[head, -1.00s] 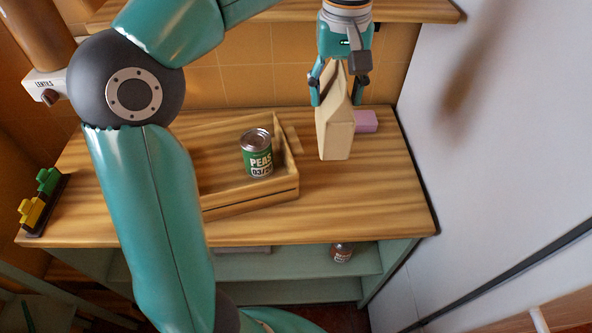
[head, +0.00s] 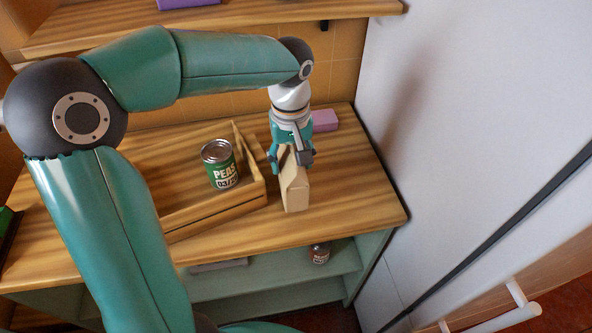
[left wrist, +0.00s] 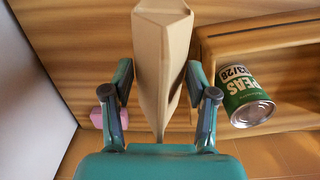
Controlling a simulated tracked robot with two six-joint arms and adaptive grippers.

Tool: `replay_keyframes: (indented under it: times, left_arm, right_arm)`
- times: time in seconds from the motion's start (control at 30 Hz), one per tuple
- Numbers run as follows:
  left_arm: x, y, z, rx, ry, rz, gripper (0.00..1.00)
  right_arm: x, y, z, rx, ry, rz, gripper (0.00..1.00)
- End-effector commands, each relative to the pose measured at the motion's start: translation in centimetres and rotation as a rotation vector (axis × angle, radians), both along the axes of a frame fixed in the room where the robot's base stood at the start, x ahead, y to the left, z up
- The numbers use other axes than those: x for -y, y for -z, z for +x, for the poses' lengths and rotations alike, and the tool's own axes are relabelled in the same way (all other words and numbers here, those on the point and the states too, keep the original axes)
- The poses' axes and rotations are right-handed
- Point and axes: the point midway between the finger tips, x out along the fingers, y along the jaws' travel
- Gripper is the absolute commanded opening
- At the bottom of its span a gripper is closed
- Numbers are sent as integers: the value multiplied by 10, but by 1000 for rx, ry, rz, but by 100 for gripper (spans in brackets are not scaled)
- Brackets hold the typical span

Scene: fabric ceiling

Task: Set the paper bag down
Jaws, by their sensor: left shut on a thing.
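The tan paper bag (head: 294,184) is upright at the right part of the wooden counter (head: 345,190), just right of the wooden tray. Its base looks to be at the counter top, but I cannot tell whether it touches. My left gripper (head: 292,160) is above it, with its fingers shut on the bag's top. In the left wrist view the bag (left wrist: 160,50) sits between the two fingers (left wrist: 163,95). My right gripper is not in view.
A green can of peas (head: 220,165) stands in the wooden tray (head: 215,213); it also shows in the left wrist view (left wrist: 242,95). A pink block (head: 324,120) lies behind the bag. A small can (head: 320,253) is on the shelf below. A white wall (head: 460,100) bounds the right.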

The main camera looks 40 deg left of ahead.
Motion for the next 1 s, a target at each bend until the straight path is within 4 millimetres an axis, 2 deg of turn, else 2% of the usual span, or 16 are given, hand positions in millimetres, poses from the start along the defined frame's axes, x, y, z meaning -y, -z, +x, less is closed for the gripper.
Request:
replay_keyframes:
  times: [0.1, 0.2, 0.57, 0.6, 0.73, 1.0]
  left_arm:
    - [0, 18, 0, -4, -1, 0, 0]
    - [0, 28, 0, -2, 0, 1, 0]
    - [0, 32, 0, 0, 1, 0, 0]
    - [0, 33, 0, -1, 1, 0, 59]
    - [1, 32, 0, -1, 2, 0, 81]
    - [1, 32, 0, -1, 2, 0, 83]
  right_arm:
    - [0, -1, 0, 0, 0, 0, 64]
    - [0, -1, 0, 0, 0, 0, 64]
    - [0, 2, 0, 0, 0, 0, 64]
    - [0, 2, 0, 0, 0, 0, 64]
    - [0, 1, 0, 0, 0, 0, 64]
    - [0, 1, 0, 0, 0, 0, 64]
